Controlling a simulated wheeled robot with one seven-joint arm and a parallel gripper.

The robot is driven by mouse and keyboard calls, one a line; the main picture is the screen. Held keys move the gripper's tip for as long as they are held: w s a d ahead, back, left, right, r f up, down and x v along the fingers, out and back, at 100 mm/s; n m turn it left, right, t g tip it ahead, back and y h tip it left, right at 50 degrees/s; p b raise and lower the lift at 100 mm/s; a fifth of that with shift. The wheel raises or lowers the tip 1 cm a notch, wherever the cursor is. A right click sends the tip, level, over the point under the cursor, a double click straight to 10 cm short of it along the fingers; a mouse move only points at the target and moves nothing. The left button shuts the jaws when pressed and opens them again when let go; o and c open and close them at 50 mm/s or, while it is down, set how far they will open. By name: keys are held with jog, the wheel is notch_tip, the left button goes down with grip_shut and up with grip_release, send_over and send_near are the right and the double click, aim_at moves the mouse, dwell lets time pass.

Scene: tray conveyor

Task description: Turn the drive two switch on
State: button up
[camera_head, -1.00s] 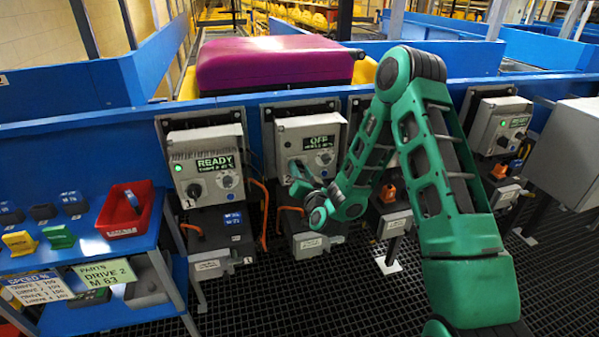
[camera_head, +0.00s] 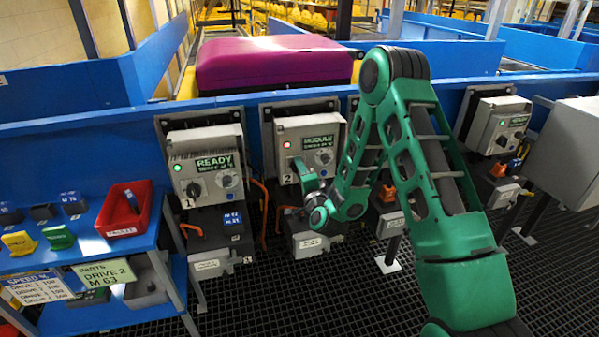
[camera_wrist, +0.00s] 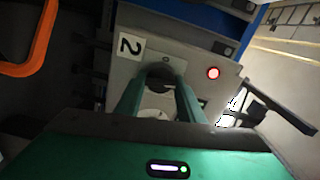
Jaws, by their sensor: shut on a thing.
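The drive two box (camera_head: 291,130), marked 2, is second from the left along the blue conveyor side. Its small display (camera_head: 319,142) shows green text that seems to read "MODULE", with a smaller line I cannot read. A red lamp (camera_wrist: 213,73) is lit on its face in the wrist view. My gripper (camera_wrist: 158,84) is at the box face, its two green fingers shut on the dark switch knob (camera_wrist: 160,71). In the head view my gripper (camera_head: 302,168) hides the knob, and I cannot read its setting.
The drive one box (camera_head: 205,145) stands to the left, with a green lamp and "READY". A magenta suitcase (camera_head: 270,65) lies on the conveyor behind. A blue bench (camera_head: 110,250) with a red bin (camera_head: 125,213) stands at left. An orange loop (camera_wrist: 35,50) shows in the wrist view.

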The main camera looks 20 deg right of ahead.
jog(key=shift+m, duration=0.8)
jog(key=o, duration=1)
jog(key=shift+f, duration=0.1)
jog(key=shift+o, duration=0.2)
jog(key=s, duration=1)
jog(key=shift+s, duration=0.3)
